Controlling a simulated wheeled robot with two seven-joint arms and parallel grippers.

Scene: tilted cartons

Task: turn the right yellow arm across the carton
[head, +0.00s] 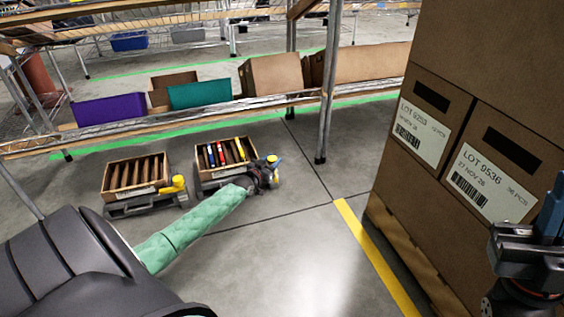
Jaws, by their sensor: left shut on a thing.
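Two open tilted cartons sit on low grey stands on the floor. The left carton (111,178) holds several brown items, and the left yellow arm (178,183) stands at its right side. The right carton (213,174) holds several coloured, book-like items. The right yellow arm (272,159) shows as a small yellow bit at this carton's right side, mostly hidden by my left gripper (270,167). My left gripper is shut on the right yellow arm, beside the carton rather than across it. My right gripper (547,215) is at the right edge, partly cut off, far from both cartons.
A wire shelf rack with a metal post (329,90) stands behind, holding a purple bin (110,110), a teal bin (200,94) and cardboard boxes. Tall stacked boxes (480,150) on a pallet fill the right. The floor between, with a yellow line (375,255), is clear.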

